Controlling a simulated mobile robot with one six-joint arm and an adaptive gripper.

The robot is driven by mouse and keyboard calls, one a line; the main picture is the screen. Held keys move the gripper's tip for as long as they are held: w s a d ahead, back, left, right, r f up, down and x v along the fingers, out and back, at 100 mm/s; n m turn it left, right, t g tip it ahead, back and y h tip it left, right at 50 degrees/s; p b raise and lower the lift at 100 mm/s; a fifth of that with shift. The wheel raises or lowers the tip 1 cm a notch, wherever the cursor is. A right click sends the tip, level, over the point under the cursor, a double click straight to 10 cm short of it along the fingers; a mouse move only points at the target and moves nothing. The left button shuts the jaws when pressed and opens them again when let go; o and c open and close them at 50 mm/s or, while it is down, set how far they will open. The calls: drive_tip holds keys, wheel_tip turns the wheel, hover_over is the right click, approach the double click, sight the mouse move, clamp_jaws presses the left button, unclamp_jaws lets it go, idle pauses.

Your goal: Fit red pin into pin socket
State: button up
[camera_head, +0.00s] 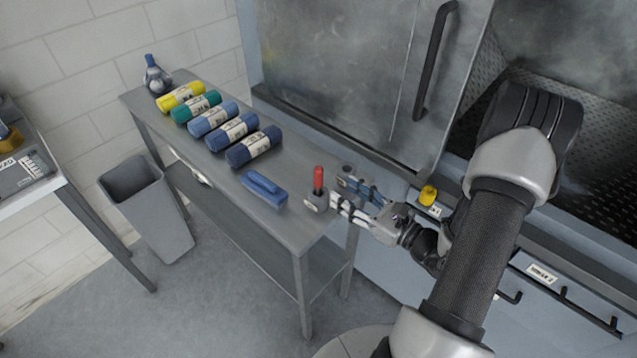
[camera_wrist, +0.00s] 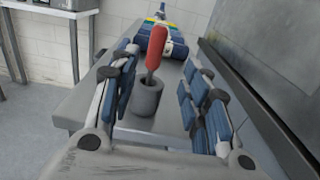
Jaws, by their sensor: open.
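The red pin (camera_head: 318,179) stands upright at the near right end of the metal table. In the wrist view the red pin (camera_wrist: 156,48) sits with its metal lower end in the top of a grey cylindrical socket (camera_wrist: 146,97). In that view it leans slightly. How deep it sits is hard to tell. My gripper (camera_head: 332,190) is open at the table's end, close to the pin. In the wrist view the fingers of my gripper (camera_wrist: 163,85) stand on either side of the pin and socket, with gaps on both sides.
The metal table (camera_head: 225,178) holds a blue brush-like block (camera_head: 263,188), several rolled cloths (camera_head: 220,122) and a spray bottle (camera_head: 155,74). A washer cabinet (camera_head: 350,70) stands close behind on the right. A yellow knob (camera_head: 428,194) is on its ledge. A grey bin (camera_head: 148,208) is at left.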

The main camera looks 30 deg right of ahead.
sight(322, 180)
drive_tip(key=x, duration=0.2)
drive_tip(key=b+x, duration=0.1)
drive_tip(key=x, duration=0.2)
drive_tip(key=b+x, duration=0.1)
drive_tip(key=x, duration=0.2)
drive_tip(key=shift+w+a, duration=0.1)
drive_tip(key=shift+a, duration=0.4)
drive_tip(key=shift+w, duration=0.3)
drive_tip(key=shift+c, duration=0.2)
clamp_jaws()
